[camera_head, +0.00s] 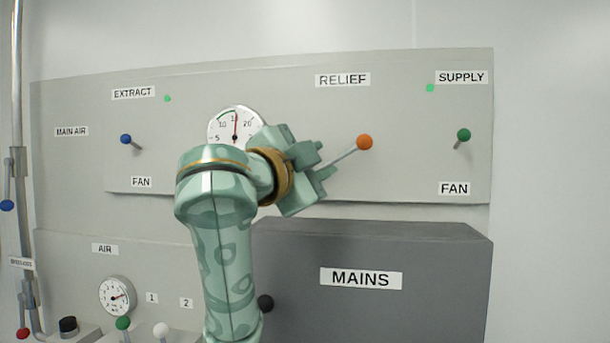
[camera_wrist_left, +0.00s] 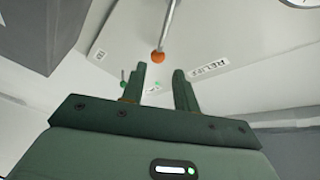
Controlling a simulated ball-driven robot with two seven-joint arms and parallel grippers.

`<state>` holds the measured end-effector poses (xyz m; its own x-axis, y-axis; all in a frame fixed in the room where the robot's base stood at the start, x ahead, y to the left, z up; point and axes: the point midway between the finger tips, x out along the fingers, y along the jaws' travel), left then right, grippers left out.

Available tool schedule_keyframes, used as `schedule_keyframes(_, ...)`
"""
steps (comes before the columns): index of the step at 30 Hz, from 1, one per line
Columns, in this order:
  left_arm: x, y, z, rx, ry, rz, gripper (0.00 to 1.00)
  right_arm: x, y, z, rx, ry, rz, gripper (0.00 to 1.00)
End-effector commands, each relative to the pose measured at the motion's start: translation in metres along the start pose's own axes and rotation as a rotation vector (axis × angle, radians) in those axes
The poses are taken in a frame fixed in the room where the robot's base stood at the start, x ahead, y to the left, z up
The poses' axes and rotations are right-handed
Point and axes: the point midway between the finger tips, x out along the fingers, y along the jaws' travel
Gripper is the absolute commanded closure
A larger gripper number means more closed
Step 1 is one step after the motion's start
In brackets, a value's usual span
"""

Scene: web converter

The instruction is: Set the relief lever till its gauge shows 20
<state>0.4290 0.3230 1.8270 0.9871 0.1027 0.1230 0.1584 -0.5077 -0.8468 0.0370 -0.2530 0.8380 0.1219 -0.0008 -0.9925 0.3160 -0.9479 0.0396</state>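The relief lever is a thin grey rod ending in an orange ball (camera_head: 364,142), below the RELIEF label (camera_head: 342,80). Its rod slants down left behind my gripper, which hides its base. The ball also shows in the left wrist view (camera_wrist_left: 158,57), just beyond the fingertips. The round white gauge (camera_head: 226,126) is partly covered by my arm on its lower right. Its red needle points about straight up, near the mark that seems to be 15; 20 is not visible. My left gripper (camera_head: 325,160) is open and empty, left of the ball; its fingers (camera_wrist_left: 160,73) are apart.
A blue-knobbed lever (camera_head: 126,139) is at left and a green-knobbed lever (camera_head: 464,136) at right. A dark grey MAINS box (camera_head: 440,250) juts out below. A second gauge (camera_head: 116,295) and small knobs sit lower left. The panel right of the ball is clear up to the green knob.

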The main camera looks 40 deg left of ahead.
Motion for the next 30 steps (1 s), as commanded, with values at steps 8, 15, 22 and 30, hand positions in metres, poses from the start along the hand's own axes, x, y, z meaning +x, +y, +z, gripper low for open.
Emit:
schedule_keyframes(8, -0.034, -0.001, -0.001, 0.001, 0.0, -0.001, 0.7, -0.001, 0.0, 0.0, 0.0, 0.0, 0.0, 1.0)
schedule_keyframes(15, -0.036, -0.001, 0.0, 0.001, -0.002, 0.0, 0.7, 0.0, 0.0, 0.0, -0.001, 0.0, 0.0, 1.0)
schedule_keyframes(22, -0.036, 0.0, 0.0, 0.001, -0.002, 0.0, 0.7, 0.0, 0.0, 0.0, -0.001, 0.001, 0.0, 1.0)
schedule_keyframes(30, -0.036, 0.0, 0.0, 0.001, -0.002, 0.0, 0.7, 0.0, 0.001, -0.003, -0.001, 0.005, 0.001, 1.0)
